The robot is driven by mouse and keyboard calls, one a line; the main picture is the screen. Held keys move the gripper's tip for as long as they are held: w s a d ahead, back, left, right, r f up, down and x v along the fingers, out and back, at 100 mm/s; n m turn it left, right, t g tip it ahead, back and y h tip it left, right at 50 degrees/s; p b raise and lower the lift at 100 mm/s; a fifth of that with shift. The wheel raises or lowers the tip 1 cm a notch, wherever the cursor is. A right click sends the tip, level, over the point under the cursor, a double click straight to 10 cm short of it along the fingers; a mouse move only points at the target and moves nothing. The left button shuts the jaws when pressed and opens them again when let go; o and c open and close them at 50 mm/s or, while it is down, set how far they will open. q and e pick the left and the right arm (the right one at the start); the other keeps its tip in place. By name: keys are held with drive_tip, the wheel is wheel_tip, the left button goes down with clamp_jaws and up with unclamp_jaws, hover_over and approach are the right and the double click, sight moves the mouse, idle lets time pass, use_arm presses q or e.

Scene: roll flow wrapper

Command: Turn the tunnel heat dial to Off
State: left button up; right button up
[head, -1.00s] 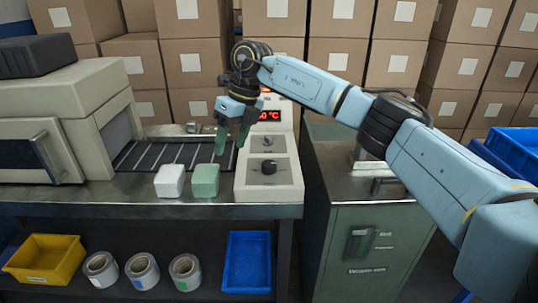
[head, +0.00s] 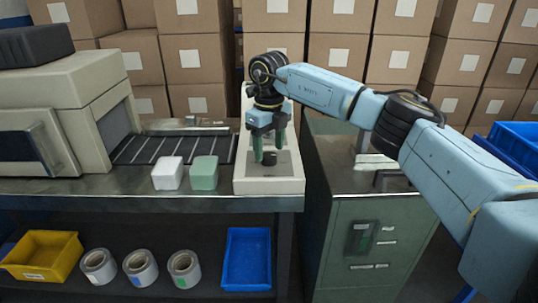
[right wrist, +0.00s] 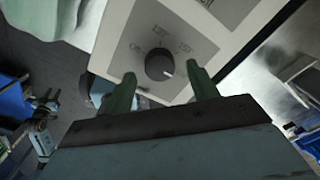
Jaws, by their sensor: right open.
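The tunnel heat dial is a round black knob (head: 269,158) on the sloped cream control panel (head: 282,186) at the right end of the wrapper. In the right wrist view the knob (right wrist: 159,66) shows a pale pointer line and has printed labels around it, too blurred to read surely. My right gripper (head: 264,158) is open just above the panel, its green fingers pointing down around the knob's position. In the right wrist view its fingertips (right wrist: 159,80) stand on either side of the knob, apart from it. My arm hides the display. My left gripper is not in view.
A white block (head: 167,173) and a green block (head: 204,173) sit on the bench left of the panel, near the roller conveyor (head: 172,149). The tunnel housing (head: 50,140) stands farther left. A green cabinet (head: 365,230) is to the right.

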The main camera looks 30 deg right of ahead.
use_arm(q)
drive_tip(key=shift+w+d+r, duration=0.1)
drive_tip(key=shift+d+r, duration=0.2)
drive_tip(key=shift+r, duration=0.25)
use_arm(e)
drive_tip(key=shift+f, duration=0.85)
drive_tip(key=shift+c, duration=0.3)
drive_tip(key=c, duration=0.9)
drive_tip(key=shift+c, duration=0.2)
